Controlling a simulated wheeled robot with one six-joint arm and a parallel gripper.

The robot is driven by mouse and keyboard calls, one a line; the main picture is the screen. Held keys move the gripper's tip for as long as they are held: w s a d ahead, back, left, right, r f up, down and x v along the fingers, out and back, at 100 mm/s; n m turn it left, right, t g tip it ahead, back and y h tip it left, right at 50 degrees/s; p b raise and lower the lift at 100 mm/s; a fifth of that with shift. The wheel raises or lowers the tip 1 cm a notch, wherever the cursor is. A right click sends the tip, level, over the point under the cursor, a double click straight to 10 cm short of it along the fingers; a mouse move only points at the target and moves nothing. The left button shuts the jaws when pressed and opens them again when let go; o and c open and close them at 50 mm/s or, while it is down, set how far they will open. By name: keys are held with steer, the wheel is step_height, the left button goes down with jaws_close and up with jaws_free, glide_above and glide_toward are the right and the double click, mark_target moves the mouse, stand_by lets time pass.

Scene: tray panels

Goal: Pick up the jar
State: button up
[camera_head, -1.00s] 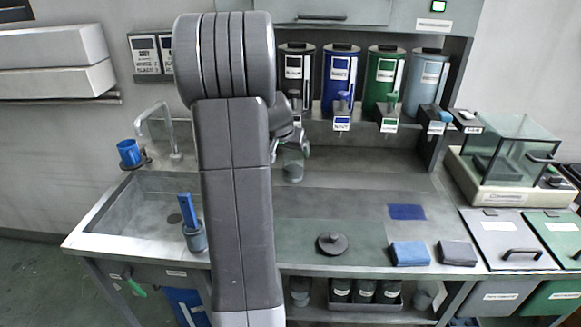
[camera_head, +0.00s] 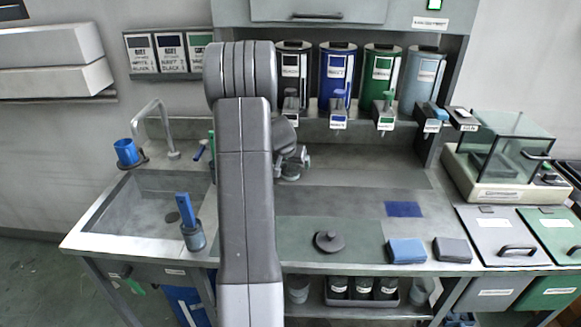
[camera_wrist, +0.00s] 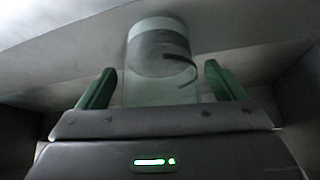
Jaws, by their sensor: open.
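The jar (camera_wrist: 160,50) is clear glass with a dark curved mark. In the wrist view it stands between the two green fingers of my gripper (camera_wrist: 160,75). The fingers are open, one on each side, with a gap showing beside the glass. In the head view the gripper (camera_head: 297,160) is by the back of the counter, partly hidden by my arm. Only a small part of the jar (camera_head: 289,174) seems to show beneath it there.
Several dispensers, including a blue one (camera_head: 338,75), hang behind the counter. A sink (camera_head: 140,215) with a tap (camera_head: 165,125) lies left. A dark round lid (camera_head: 329,241), blue cloth (camera_head: 407,251) and grey cloth (camera_head: 452,250) lie along the front. A glass-walled box (camera_head: 508,150) stands right.

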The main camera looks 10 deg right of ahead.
steer(key=shift+c, duration=0.4)
steer(key=c, duration=1.2)
steer(key=shift+c, duration=0.2)
steer(key=shift+r, duration=0.25)
